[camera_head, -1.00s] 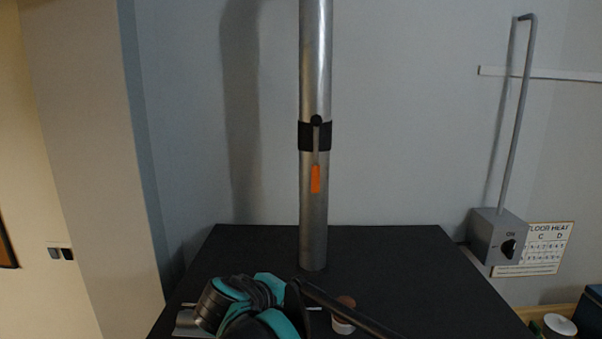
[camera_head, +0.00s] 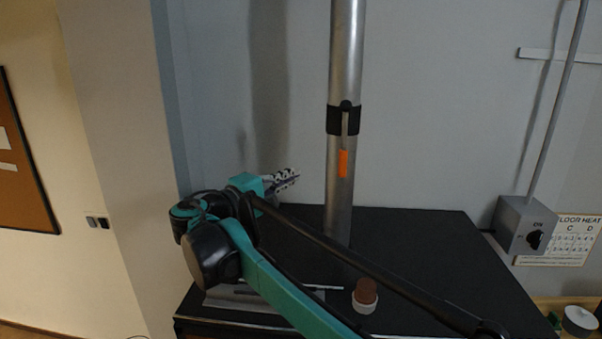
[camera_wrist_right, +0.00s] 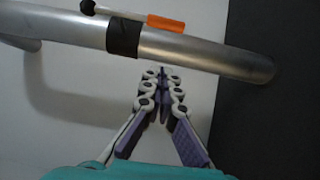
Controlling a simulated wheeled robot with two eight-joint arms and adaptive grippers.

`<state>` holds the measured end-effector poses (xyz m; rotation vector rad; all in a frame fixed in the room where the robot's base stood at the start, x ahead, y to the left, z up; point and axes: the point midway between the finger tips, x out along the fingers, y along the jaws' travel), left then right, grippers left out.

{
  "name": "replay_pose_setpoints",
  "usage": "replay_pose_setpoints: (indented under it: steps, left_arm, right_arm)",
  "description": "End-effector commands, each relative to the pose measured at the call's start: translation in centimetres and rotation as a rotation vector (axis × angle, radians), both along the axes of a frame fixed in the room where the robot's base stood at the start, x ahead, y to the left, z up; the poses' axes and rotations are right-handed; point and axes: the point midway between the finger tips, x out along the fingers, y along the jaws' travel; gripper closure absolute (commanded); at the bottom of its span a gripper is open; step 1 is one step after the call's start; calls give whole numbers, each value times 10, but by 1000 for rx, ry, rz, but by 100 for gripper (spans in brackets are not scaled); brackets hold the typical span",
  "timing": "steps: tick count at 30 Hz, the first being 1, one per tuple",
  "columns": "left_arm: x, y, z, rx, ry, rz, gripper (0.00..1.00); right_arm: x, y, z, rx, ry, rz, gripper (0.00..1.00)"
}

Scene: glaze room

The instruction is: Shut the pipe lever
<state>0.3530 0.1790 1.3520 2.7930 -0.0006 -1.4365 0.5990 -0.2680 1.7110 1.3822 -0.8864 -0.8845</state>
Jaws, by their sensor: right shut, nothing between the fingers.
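The pipe lever (camera_head: 343,162) has an orange grip and hangs straight down along the upright metal pipe (camera_head: 343,60), below a black collar (camera_head: 343,120). My right gripper (camera_head: 292,176) is left of the pipe, a little lower than the orange grip, apart from it, shut and empty. In the right wrist view the lever (camera_wrist_right: 165,23) lies along the pipe beside the black collar (camera_wrist_right: 124,38). My right gripper (camera_wrist_right: 162,75) points at the pipe there with its fingers together. My left gripper is not in view.
The pipe stands on a black-topped surface (camera_head: 420,240). A brown-topped white jar (camera_head: 365,296) and a metal piece (camera_head: 240,296) sit near its front. A grey switch box (camera_head: 524,224) is on the wall at right. The right side of the top is clear.

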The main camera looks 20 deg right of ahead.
Motion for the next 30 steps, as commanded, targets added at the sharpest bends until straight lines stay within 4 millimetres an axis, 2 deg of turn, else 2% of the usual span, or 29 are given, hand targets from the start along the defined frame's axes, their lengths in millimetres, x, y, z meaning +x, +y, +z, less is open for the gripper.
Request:
replay_pose_setpoints:
  steps: [11, 15, 21, 30]
  left_arm:
    - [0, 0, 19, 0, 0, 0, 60]
    - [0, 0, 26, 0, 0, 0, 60]
    - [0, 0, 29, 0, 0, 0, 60]
    - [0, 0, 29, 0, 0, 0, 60]
  right_arm:
    - [33, -74, 2, 1, 0, -5, 100]
    - [26, -95, 2, 1, 0, -2, 100]
    - [21, -110, 1, 1, 0, 0, 100]
    - [20, -112, 0, 1, 0, 0, 100]
